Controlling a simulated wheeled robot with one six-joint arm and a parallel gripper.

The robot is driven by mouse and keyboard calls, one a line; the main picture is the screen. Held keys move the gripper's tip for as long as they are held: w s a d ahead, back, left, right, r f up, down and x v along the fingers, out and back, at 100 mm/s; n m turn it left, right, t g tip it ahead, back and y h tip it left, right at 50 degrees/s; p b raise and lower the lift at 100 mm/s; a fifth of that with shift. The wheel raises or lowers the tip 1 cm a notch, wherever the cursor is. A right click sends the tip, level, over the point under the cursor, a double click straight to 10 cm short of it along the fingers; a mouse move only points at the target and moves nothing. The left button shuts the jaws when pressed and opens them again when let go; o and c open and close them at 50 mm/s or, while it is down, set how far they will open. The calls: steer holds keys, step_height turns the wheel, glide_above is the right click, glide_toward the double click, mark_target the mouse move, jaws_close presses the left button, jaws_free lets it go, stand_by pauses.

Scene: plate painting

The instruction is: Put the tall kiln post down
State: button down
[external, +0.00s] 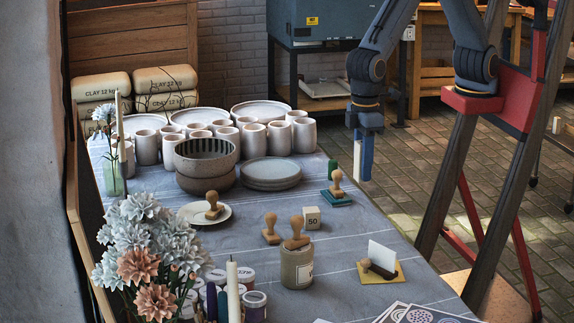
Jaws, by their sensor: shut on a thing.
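My gripper (366,152) hangs pointing down at the right edge of the cloth-covered table (345,222), with its blue fingers shut. A narrow pale piece (357,160) shows along the left of the blue fingers; it looks like the tall kiln post, held upright, but the fingers hide much of it. Its lower end appears near the table's right edge. I cannot tell from this view whether it touches the table or hangs above it or beyond the edge.
Stacked grey plates (270,173), a dark striped bowl (205,158) and several pale cups (253,137) stand left of my gripper. A wooden stamp (337,183) on a teal pad stands close below it. Flowers (140,245) fill the front left.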

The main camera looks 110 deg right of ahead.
steer(key=a+f, duration=0.1)
steer(key=f, duration=0.2)
steer(key=s+a+f+p, duration=0.1)
steer(key=f, duration=0.3)
steer(key=a+f, duration=0.2)
steer(key=f, duration=0.1)
steer(key=shift+s+f, duration=0.2)
steer(key=shift+s, duration=0.1)
steer(key=shift+f+p, duration=0.7)
steer(key=shift+f, duration=1.6)
steer(key=shift+f, duration=0.2)
steer(key=c, duration=1.4)
jaws_free()
steer(key=shift+o, duration=0.2)
steer(key=shift+r, duration=0.1)
step_height(320, 180, up, 12)
steer(key=b, duration=0.3)
